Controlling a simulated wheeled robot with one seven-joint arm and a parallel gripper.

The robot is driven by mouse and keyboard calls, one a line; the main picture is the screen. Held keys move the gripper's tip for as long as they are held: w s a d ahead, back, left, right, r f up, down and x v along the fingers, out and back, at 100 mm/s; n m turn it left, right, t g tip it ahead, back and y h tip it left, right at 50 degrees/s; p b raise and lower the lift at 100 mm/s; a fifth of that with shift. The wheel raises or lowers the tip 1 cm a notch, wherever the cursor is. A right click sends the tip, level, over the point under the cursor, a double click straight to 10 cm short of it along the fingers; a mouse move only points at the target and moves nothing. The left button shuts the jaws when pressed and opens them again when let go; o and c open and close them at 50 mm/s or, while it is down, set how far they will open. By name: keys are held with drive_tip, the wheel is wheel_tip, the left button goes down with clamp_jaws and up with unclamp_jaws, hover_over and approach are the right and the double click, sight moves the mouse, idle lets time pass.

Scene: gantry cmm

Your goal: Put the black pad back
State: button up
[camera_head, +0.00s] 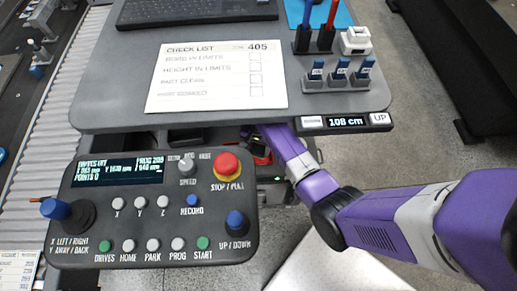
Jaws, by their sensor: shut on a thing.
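My purple arm (375,222) reaches from the right edge to the middle of the view. Its far end (282,143) goes in under the front edge of the grey desk (110,112), so the desk hides my gripper and its fingers. I cannot make out the black pad. A small dark item with red on it (259,150) shows in the shadow below the desk edge, close to my arm's end; I cannot tell what it is.
The control panel (104,226) with joysticks and a red stop button (227,165) stands in front of the desk, left of my arm. A checklist (215,103), keyboard (190,10) and pen holder (312,47) lie on the desk.

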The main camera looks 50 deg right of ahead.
sight(259, 150)
drive_tip(key=shift+w+d+f, duration=0.2)
drive_tip(key=shift+f, duration=0.4)
drive_tip(key=shift+w+d+f, duration=0.15)
drive_tip(key=shift+d+f, duration=0.05)
drive_tip(key=shift+f, duration=0.95)
drive_tip(key=shift+f, duration=0.15)
drive_tip(key=o, duration=1)
drive_tip(key=shift+o, duration=0.2)
